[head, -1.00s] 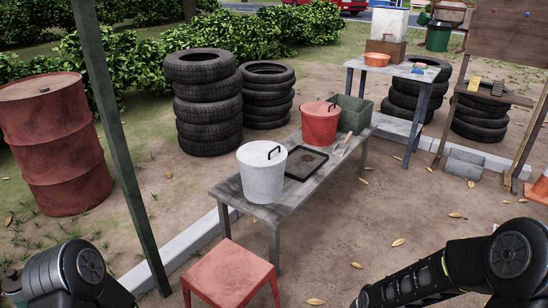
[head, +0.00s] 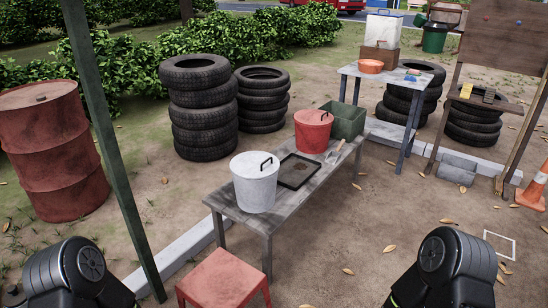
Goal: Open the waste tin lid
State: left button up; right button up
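Two lidded tins stand upright on a low grey wooden bench (head: 232,206). The white tin (head: 254,188) is at the near end, with a white lid (head: 254,164) and a dark handle. The red tin (head: 312,133) is farther back, with a red lid (head: 313,116) and a dark handle. Both lids look closed. I cannot tell from the picture which one is the waste tin. Only links of my two arms show at the bottom left and bottom right, well short of the bench. Both my grippers are out of view.
A black tray (head: 299,171) lies between the tins, with a trowel (head: 337,152) beside it and a green crate (head: 345,121) behind. A red stool (head: 224,279) stands before the bench. A green post (head: 112,160) rises at left. Bare ground right of the bench is mostly clear.

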aim_at(252, 166)
jog(key=i+l+z, duration=0.1)
jog(key=i+l, duration=0.2)
jog(key=l, duration=0.25)
jog(key=i+l+z, duration=0.15)
jog(key=l, duration=0.35)
jog(key=i+l+z, duration=0.1)
jog(key=i+l, duration=0.35)
jog(key=i+j+z, duration=0.15)
jog(key=i+j, duration=0.15)
jog(key=i, duration=0.15)
jog(key=i+j+z, duration=0.2)
jog(key=i+j, duration=0.45)
jog(key=j, duration=0.15)
